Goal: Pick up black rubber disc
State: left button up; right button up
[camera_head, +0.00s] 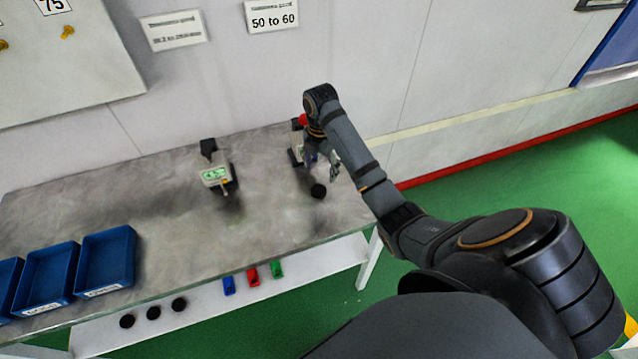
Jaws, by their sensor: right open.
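A black rubber disc (318,191) lies on the grey table top (270,215) near its right end. My right arm reaches in from the lower right, and my right gripper (331,172) is open just above and beside this disc, apart from it as far as I can tell. The gripper is small and partly hidden by its own arm. More black discs (153,313) lie in a row on the white lower ledge at the front left. My left gripper is not in view.
A device with a green display (214,175) stands mid-table; another device (295,155) is partly hidden behind my right wrist. Blue bins (107,259) stand at the left. Blue, red (252,277) and green pieces lie on the front ledge. The wall closes off the back.

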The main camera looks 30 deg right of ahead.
jog(key=b, duration=0.3)
send_over(319, 190)
notch_tip(319, 190, down, 4)
jog(key=shift+w+d+f, duration=0.1)
jog(key=shift+w+d, duration=0.05)
pick_arm(q)
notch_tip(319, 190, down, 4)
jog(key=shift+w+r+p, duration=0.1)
jog(key=shift+p, duration=0.2)
pick_arm(e)
notch_tip(319, 190, down, 5)
jog(key=b, duration=0.5)
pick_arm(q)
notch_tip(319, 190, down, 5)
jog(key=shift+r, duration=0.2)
pick_arm(e)
jog(key=c, duration=1.1)
